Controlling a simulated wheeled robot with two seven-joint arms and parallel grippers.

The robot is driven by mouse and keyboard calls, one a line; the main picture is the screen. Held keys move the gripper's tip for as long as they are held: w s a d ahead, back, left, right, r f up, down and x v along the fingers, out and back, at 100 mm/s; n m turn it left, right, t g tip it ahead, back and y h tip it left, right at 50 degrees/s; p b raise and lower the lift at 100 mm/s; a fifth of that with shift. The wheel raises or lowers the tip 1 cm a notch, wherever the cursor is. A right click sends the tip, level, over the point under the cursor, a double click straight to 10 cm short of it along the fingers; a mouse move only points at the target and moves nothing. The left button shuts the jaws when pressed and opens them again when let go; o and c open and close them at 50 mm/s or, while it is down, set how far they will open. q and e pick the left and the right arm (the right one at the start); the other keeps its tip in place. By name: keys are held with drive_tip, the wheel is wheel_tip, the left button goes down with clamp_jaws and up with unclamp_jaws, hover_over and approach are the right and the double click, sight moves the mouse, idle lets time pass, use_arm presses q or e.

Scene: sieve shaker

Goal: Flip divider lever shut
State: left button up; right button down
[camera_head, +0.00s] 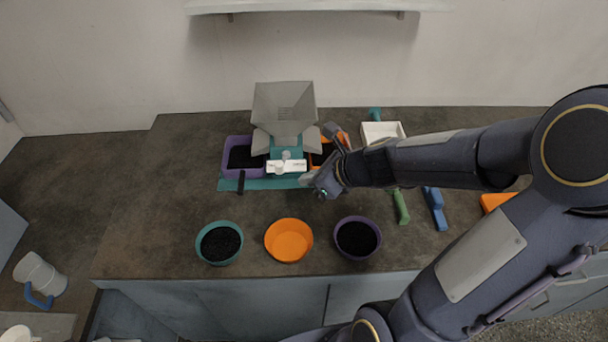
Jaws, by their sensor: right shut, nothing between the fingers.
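The divider stands at the back of the counter, with a grey hopper (284,103) on a teal body. A white lever bar (287,167) lies across its front. A purple bin (231,142) with dark grains sits at its left and an orange bin (316,158) with dark grains at its right, partly hidden by my arm. My right gripper (308,180) is shut and empty, just right of and in front of the white bar's right end. I cannot tell whether it touches the bar. My left gripper is not in view.
Along the front edge stand a teal bowl (219,243) with dark grains, an empty orange bowl (288,240) and a purple bowl (357,238) with dark grains. A white tray (382,130), a green tool (401,207) and a blue tool (435,208) lie on the right. The counter's left part is clear.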

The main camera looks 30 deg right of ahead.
drive_tip(key=s+r+p, duration=0.2)
drive_tip(key=s+r, duration=0.3)
drive_tip(key=shift+s+d+p, duration=0.25)
drive_tip(key=shift+d+p, duration=0.1)
drive_tip(key=shift+d, duration=0.1)
